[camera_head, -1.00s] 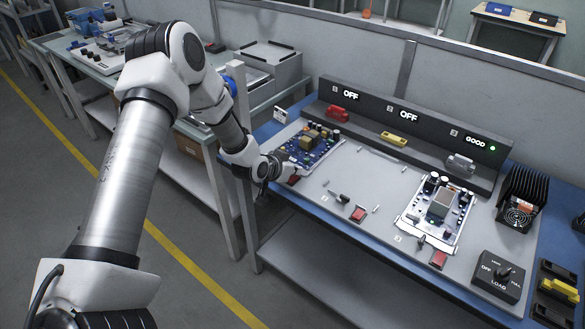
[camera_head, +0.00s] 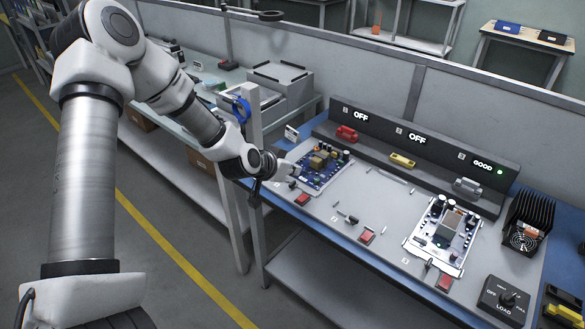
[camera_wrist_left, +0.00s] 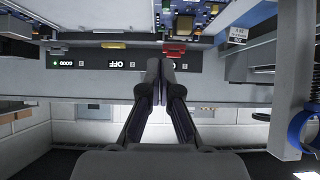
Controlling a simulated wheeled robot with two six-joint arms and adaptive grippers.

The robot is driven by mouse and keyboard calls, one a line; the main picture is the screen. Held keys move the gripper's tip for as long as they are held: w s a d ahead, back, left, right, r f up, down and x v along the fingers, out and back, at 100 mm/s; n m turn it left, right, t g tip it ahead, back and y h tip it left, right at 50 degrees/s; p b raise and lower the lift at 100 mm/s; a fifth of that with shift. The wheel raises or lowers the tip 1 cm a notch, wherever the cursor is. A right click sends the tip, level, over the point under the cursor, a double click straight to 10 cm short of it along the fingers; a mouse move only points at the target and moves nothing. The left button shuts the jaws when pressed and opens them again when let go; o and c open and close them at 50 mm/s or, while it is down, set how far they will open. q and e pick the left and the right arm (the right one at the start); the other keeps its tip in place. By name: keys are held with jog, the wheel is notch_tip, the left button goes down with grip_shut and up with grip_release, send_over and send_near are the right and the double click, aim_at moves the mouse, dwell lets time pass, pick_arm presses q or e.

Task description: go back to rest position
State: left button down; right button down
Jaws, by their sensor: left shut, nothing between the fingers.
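My left gripper (camera_head: 292,176) is at the left end of the test bench in the head view, close to the near-left edge of a blue circuit board (camera_head: 318,168). In the left wrist view its fingers (camera_wrist_left: 160,62) are together with nothing between them. I cannot tell from the head view how high it is above the bench. My right gripper is not in view.
A second board (camera_head: 442,230) lies right of centre on the grey bench top (camera_head: 375,200). Behind stands a panel (camera_head: 395,145) with OFF, OFF and GOOD displays. A post with a blue ring (camera_head: 241,108) stands beside my arm. A load switch box (camera_head: 503,298) is at the front right.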

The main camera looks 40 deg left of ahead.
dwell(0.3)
pick_arm(q)
jog(key=s+d+f+m+g, duration=0.1)
jog(key=s+d+f+g, duration=0.2)
jog(key=s+d+f, duration=0.5)
jog(key=s+d+f+m+g, duration=0.1)
jog(key=s+f+m+g, duration=0.15)
jog(key=s+f, duration=0.65)
jog(key=s+d+f+n+g, duration=0.2)
jog(key=s+f, duration=0.1)
jog(key=s, duration=0.5)
jog(key=s+d+f+n+g, duration=0.2)
jog(key=s+f+n+g, duration=0.1)
jog(key=s, duration=0.4)
jog(key=shift+s+d+f+y, duration=0.3)
jog(key=shift+s+f+y, duration=0.1)
